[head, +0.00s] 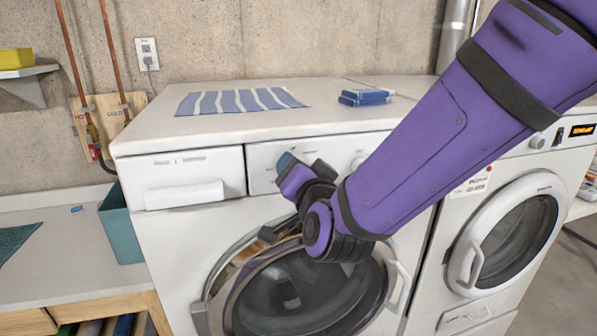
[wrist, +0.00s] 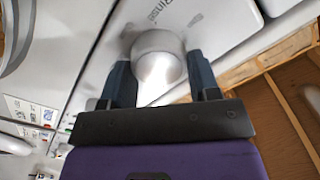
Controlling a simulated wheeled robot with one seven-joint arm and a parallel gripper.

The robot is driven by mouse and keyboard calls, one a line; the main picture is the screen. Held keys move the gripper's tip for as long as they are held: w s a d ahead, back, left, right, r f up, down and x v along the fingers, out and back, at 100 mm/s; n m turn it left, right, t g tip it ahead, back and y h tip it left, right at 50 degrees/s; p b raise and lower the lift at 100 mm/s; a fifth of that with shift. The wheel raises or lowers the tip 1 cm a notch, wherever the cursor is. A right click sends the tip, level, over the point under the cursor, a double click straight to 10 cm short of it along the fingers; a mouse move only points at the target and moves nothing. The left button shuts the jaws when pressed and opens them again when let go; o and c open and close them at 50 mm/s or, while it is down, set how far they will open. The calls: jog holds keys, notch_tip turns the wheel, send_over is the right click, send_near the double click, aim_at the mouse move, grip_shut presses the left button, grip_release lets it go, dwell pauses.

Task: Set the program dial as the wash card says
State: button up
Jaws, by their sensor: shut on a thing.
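The program dial (wrist: 158,45) is a round, pale knob in the wrist view. The finger pads stand on its left and right sides. My gripper (wrist: 160,68) is shut on it. A printed label beside the dial reads "Rinse"; other marks are too blurred to read, and no pointer on the dial can be made out. In the head view my gripper (head: 287,165) is at the control panel (head: 262,160) of the left washing machine (head: 170,250), and the fingers hide the dial. I cannot identify a wash card for certain.
Another front-loading machine (head: 505,235) stands at right. A teal bin (head: 120,228) stands at left.

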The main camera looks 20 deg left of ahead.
jog(key=shift+m, duration=0.6)
jog(key=o, duration=0.9)
jog(key=v, duration=1.1)
jog(key=shift+w, duration=0.1)
